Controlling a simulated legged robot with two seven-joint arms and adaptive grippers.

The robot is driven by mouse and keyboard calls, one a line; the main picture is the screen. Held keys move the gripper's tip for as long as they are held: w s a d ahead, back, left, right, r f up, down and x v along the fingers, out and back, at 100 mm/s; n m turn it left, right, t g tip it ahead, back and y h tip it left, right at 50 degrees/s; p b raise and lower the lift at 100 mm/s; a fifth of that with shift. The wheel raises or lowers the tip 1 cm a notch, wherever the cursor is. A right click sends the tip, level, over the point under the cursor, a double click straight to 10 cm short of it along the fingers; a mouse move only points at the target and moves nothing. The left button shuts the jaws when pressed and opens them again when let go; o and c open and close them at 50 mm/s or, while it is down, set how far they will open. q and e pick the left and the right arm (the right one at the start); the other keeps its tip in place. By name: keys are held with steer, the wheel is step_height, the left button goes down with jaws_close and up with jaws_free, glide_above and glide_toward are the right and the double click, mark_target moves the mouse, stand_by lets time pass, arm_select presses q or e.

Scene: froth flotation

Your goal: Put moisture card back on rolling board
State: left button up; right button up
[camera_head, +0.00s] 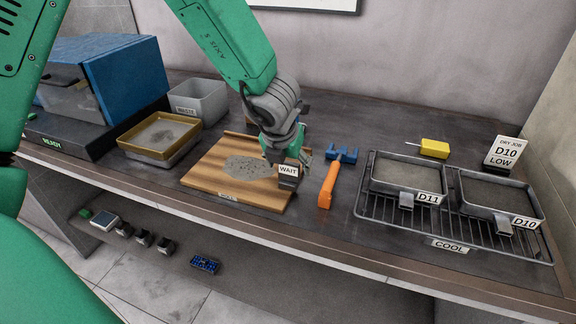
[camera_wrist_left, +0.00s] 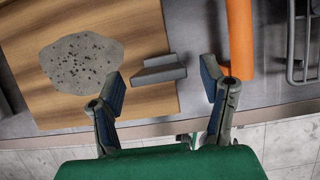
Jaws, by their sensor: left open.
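A small card marked WAIT (camera_head: 288,170) stands on a dark grey base at the right edge of the wooden rolling board (camera_head: 205,170). In the left wrist view the grey card piece (camera_wrist_left: 160,72) straddles the right edge of the board (camera_wrist_left: 115,25). My left gripper (camera_head: 277,152) is just above and behind the card. In the left wrist view my left gripper (camera_wrist_left: 163,85) is open, its two fingers apart with the card piece between and beyond them. I cannot tell whether a finger touches it. My right gripper is not in view.
An orange-handled tool (camera_head: 328,185) lies just right of the board. A wire rack (camera_head: 370,210) holds pans marked D11 and D10. A brass-coloured sieve (camera_head: 130,142) and grey bin (camera_head: 203,98) are left.

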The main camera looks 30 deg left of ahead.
arm_select(q)
steer(key=p+v, duration=0.2)
steer(key=v, duration=0.8)
steer(key=shift+s, duration=0.15)
